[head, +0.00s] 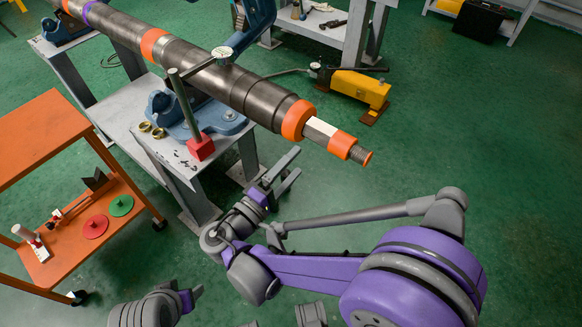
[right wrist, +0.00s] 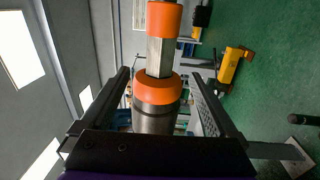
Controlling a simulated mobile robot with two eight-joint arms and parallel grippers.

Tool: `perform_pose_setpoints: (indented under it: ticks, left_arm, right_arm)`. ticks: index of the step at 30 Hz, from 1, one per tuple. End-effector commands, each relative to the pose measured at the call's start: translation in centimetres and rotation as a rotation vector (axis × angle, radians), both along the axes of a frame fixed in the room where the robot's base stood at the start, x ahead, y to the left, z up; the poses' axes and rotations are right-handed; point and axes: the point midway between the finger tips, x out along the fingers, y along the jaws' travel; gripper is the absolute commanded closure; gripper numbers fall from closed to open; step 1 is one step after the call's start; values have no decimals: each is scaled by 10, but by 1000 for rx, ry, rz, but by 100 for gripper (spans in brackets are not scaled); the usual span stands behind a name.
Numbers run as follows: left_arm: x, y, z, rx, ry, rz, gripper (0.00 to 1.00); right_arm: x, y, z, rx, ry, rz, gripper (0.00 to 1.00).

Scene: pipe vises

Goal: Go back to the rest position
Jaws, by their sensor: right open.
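My right gripper (head: 288,168) is open and empty, below and to the left of the near end of a long dark pipe (head: 215,75) in the head view. A gap shows between its fingers and the pipe. In the right wrist view the two open fingers (right wrist: 160,78) frame the pipe's end, with its orange collar (right wrist: 157,90) and pale hexagonal section (right wrist: 160,55). The pipe lies across blue vises (head: 192,108) and ends in a threaded tip (head: 361,155). Grey and purple parts of my own body show at the bottom; I cannot see my left gripper's fingers.
A grey stand (head: 160,150) carries the near vise, a red block (head: 201,147) and brass rings (head: 152,130). An orange cart (head: 75,245) with red and green discs stands at the left. A yellow tool (head: 360,88) sits on the green floor.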

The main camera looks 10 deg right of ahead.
Motion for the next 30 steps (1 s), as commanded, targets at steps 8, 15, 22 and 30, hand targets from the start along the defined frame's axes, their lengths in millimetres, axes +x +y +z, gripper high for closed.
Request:
perform_pose_setpoints:
  ticks: [8,15,22,30]
  left_arm:
    - [0,0,0,0,0,0,36]
    - [0,0,0,0,0,0,36]
    - [0,0,0,0,0,0,36]
    - [0,0,0,0,0,0,36]
  right_arm:
    - [0,0,0,0,0,0,5]
    - [0,0,0,0,0,0,5]
    - [-5,-32,-13,96,91,-30,5]
    - [-64,-108,-75,566,354,-117,5]
